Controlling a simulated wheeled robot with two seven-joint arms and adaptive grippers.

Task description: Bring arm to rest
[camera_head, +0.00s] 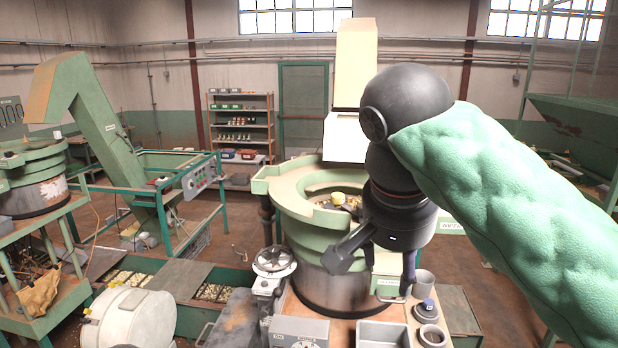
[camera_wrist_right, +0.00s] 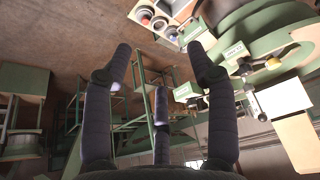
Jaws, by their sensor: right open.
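My right arm comes in from the right of the head view in a green padded sleeve (camera_head: 500,190) with black joints. Its gripper (camera_head: 375,268) hangs in front of the green round hopper bowl (camera_head: 285,198) and hides part of its right side. In the right wrist view the gripper (camera_wrist_right: 160,65) has its dark fingers spread apart, with nothing between them. My left arm and gripper are not in view.
Below the gripper a bench holds a grey tray (camera_head: 384,334), a dark-lidded jar (camera_head: 426,311), a cup (camera_head: 432,336) and a handwheel (camera_head: 273,260). A white drum (camera_head: 130,318) and a green conveyor (camera_head: 105,130) stand at left. Shelves (camera_head: 240,125) stand behind.

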